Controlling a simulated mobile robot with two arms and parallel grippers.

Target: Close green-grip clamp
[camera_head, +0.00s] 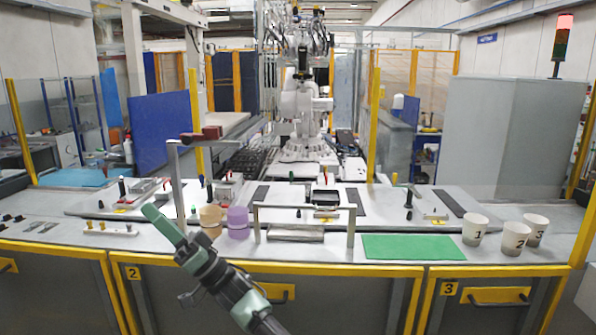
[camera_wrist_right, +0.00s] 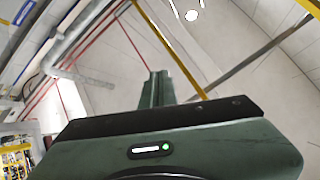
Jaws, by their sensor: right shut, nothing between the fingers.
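Several small toggle clamps with coloured grips stand on the grey workbench (camera_head: 400,235). A small upright grip that looks green (camera_head: 193,210) stands just behind the tan cup, near the metal post; it is too small to tell whether that clamp is open or shut. My right gripper (camera_head: 150,211) is green, reaches up and left over the bench's front edge, and is left of that grip, apart from it in the picture. Its fingers are together and empty; they also show in the wrist view (camera_wrist_right: 158,88) against walls and ceiling. My left gripper is not in view.
A tan cup (camera_head: 211,217) and a purple cup (camera_head: 238,222) stand close right of my gripper. A metal post frame (camera_head: 177,185) rises behind it. A low metal frame (camera_head: 304,207), green mat (camera_head: 410,247) and numbered white cups (camera_head: 514,238) lie further right.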

